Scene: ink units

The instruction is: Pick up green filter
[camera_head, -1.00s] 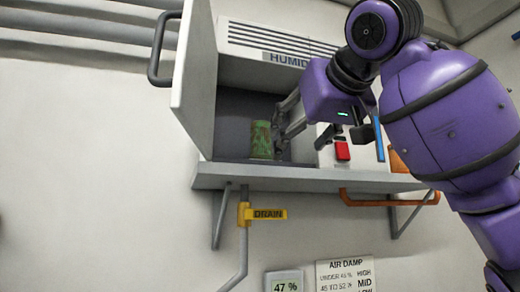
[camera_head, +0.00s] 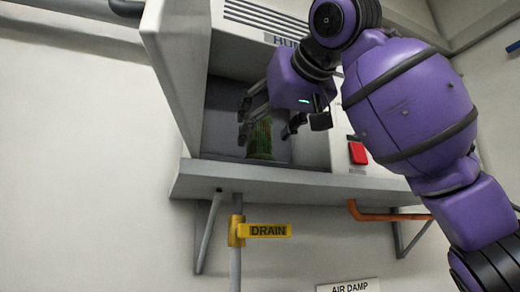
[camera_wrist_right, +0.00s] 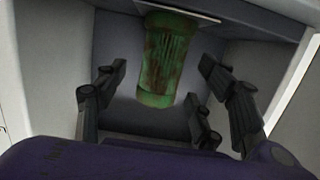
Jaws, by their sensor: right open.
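The green filter (camera_head: 260,139) is a ribbed green cylinder with brown stains. It stands upright inside the open compartment of the humidifier unit (camera_head: 190,100). My right gripper (camera_head: 268,128) is open at the compartment mouth, its fingers in front of and to either side of the filter in the head view. In the right wrist view the filter (camera_wrist_right: 166,62) shows between the spread fingers of the gripper (camera_wrist_right: 160,105), ahead of them. I see no finger clearly touching it. My left gripper is not in view.
A grey shelf (camera_head: 290,187) carries the unit. The compartment's side walls stand close around my gripper. A red button (camera_head: 357,153) is on the unit's right. A yellow drain lever (camera_head: 264,230) and an orange handle (camera_head: 385,215) are below.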

